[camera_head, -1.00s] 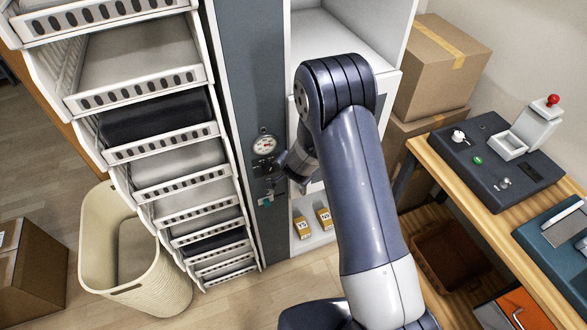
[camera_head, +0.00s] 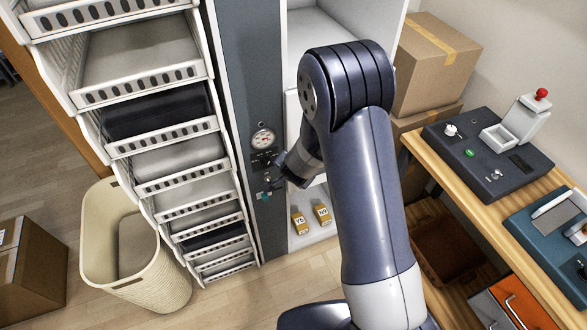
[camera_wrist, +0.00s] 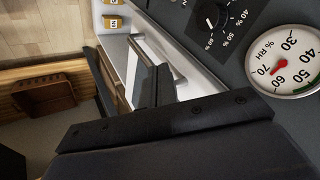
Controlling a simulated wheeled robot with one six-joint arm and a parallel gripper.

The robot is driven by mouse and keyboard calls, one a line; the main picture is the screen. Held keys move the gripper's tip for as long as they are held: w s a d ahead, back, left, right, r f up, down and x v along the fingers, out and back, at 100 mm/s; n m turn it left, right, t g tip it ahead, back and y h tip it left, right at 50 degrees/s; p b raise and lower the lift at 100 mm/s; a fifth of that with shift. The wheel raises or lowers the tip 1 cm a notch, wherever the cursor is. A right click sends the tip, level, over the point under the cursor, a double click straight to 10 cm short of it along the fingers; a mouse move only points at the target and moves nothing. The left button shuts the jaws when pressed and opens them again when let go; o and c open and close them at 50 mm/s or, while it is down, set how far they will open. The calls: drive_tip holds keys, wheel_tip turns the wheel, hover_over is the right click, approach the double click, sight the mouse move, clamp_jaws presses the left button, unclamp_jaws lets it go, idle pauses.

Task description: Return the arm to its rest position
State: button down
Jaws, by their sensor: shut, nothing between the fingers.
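My arm (camera_head: 365,190) reaches up from the lower right in the head view and bends over toward the grey cabinet panel. My gripper (camera_head: 277,182) is small in the head view, in front of the panel just below the round gauge (camera_head: 262,138). In the wrist view, my gripper (camera_wrist: 153,85) shows dark fingers that are shut and empty. The gauge also shows in the wrist view (camera_wrist: 285,62), marked % RH, with a red needle near 60. A dark knob (camera_wrist: 212,18) sits beside it. Part of the panel is hidden behind my gripper.
Small tan boxes (camera_head: 299,222) sit on a low white shelf. A wooden bench (camera_head: 470,205) at right carries a dark device (camera_head: 490,165). Cardboard boxes (camera_head: 437,65) stand behind.

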drive_tip(key=v, duration=0.2)
drive_tip(key=a+p+v, duration=0.1)
drive_tip(key=v, duration=0.1)
drive_tip(key=shift+s+r, duration=0.1)
drive_tip(key=shift+r, duration=0.05)
